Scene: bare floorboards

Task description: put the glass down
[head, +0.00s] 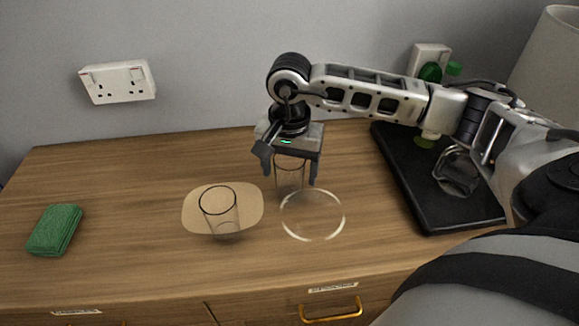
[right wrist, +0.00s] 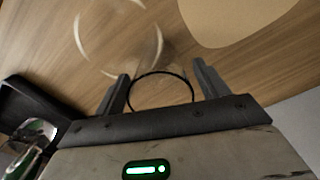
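A clear glass (head: 289,178) is upright between the two fingers of my right gripper (head: 291,172). In the right wrist view its dark round rim (right wrist: 160,75) lies between the fingertips (right wrist: 161,72). The fingers are on either side of the glass; I cannot tell whether they press on it. Its base is close to the wooden top, and I cannot tell whether it touches. A second clear glass (head: 220,212) stands on a beige mat (head: 251,205) to the left. A pale ring (head: 312,237) lies on the wood just in front and right. My left gripper is out of view.
A black tray (head: 440,215) with a clear glass item (head: 457,172) lies at the right, under my right arm. A green sponge (head: 54,230) lies at the far left. The wooden top (head: 120,185) between sponge and mat is clear. A wall stands behind.

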